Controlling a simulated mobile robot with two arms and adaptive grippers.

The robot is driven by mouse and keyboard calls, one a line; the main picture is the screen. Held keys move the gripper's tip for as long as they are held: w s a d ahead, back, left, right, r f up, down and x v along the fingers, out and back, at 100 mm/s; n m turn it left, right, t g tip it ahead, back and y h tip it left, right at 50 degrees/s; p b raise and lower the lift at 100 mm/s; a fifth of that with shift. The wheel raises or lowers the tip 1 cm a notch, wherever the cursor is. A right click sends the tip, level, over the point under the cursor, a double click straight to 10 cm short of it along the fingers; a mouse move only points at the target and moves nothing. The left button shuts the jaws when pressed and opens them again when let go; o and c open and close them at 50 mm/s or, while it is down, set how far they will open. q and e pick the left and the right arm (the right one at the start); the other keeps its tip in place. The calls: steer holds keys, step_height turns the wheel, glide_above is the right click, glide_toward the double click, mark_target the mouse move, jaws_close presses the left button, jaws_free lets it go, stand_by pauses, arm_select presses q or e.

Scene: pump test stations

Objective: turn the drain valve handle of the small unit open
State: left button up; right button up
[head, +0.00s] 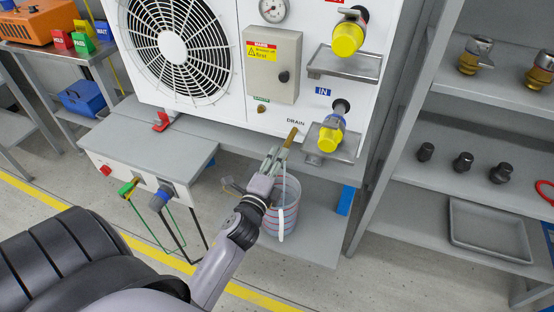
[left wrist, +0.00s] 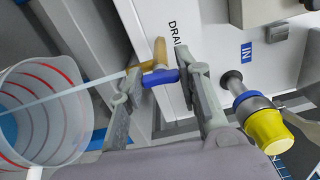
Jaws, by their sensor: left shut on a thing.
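The drain valve shows as a brass tap (head: 291,136) under the DRAIN label on the white unit's front. In the left wrist view its brass body (left wrist: 160,52) carries a blue handle (left wrist: 161,78). My left gripper (head: 275,160) is at the valve; in the left wrist view its fingers (left wrist: 160,88) are on both sides of the blue handle, shut on it. A translucent bucket with red rings (head: 283,213) stands below and also fills the left of the left wrist view (left wrist: 50,120). A pale narrow streak runs from the valve into the bucket; water or hose, I cannot tell.
Two yellow-capped ports (head: 347,38) with metal trays sit right of the valve. A grey control box (head: 271,65) is above it. A lower shelf (head: 320,230) holds the bucket. A grey rack (head: 500,110) with fittings stands at right.

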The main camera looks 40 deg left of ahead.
arm_select(q)
steer(key=shift+n, duration=0.3)
arm_select(e)
steer(key=shift+s+f, duration=0.3)
steer(key=shift+s, duration=0.05)
arm_select(q)
steer(key=o, duration=1.1)
steer(key=shift+o, duration=0.2)
steer(key=v, duration=0.7)
steer(key=shift+s, duration=0.3)
